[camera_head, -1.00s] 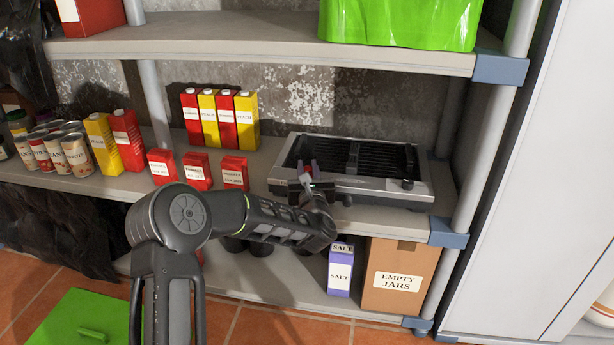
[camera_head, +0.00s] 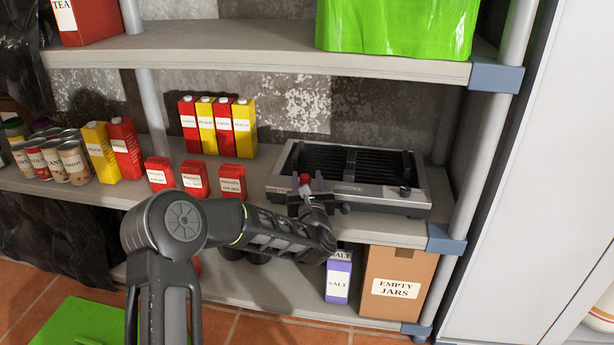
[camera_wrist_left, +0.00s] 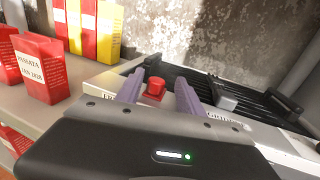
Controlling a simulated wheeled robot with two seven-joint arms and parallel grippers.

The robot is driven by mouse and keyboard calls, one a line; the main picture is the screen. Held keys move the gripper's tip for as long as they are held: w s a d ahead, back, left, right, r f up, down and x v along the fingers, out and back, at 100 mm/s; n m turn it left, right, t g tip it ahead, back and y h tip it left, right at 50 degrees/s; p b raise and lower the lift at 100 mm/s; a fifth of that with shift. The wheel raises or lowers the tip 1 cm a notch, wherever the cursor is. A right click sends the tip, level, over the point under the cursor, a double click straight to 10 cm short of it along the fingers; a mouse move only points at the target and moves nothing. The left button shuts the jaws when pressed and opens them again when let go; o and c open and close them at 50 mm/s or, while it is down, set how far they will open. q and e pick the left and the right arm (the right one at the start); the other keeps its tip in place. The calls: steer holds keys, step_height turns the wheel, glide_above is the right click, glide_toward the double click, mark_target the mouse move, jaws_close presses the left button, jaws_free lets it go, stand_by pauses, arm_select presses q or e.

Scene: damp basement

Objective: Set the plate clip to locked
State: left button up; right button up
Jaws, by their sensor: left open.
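A silver and black grill (camera_head: 375,199) with a dark ridged plate stands on the middle shelf. A small red knob (camera_wrist_left: 155,88) shows near the grill's front left; it also shows in the head view (camera_head: 305,178). I cannot tell for sure that it is the plate clip, or which setting it is in. My left gripper (camera_head: 305,184) is at the grill's front left edge. Its purple fingers (camera_wrist_left: 158,92) are open, one on each side of the red knob, with gaps visible. The knob's lower part is hidden by the gripper body. My right gripper is in no view.
Small red passata boxes (camera_head: 195,180) stand left of the grill, with taller red and yellow cartons (camera_head: 218,126) behind. A green crate (camera_head: 398,25) sits on the shelf above. A salt box (camera_head: 339,277) and a cardboard box (camera_head: 393,287) are below.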

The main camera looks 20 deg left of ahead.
arm_select(q)
steer(key=p+v, duration=0.1)
steer(key=v, duration=0.5)
steer(key=shift+s+d, duration=0.15)
steer(key=shift+s, duration=0.05)
